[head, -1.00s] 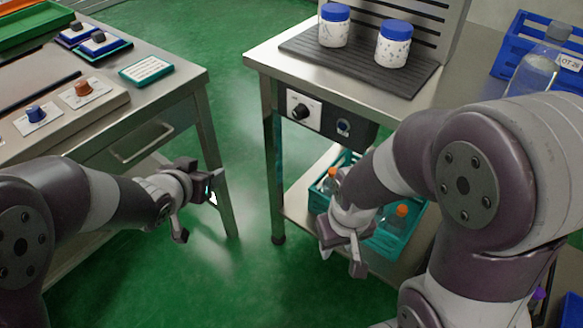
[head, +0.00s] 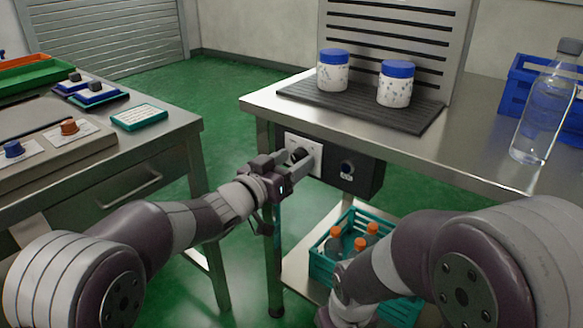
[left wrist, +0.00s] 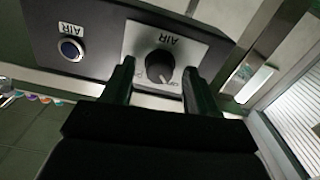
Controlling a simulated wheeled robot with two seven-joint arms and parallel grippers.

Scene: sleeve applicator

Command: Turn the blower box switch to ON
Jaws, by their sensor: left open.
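The blower box (head: 362,178) is a dark box under the front edge of the right-hand table. On its white plate (left wrist: 133,45), marked AIR and upside down in the left wrist view, sits a black round switch knob (left wrist: 160,64). The knob's pale mark points toward the lower edge of that view; the small position lettering is too small to read. My left gripper (head: 287,162) is open at the knob. In the left wrist view its two fingers (left wrist: 160,88) stand on either side of the knob; contact cannot be told. My right gripper is out of view below.
A blue button (left wrist: 71,50) is beside the plate. Two blue-lidded jars (head: 333,75) stand on a dark ribbed mat above, with a clear bottle (head: 540,125) to the right. A teal crate of orange-capped bottles (head: 325,262) is on the shelf below.

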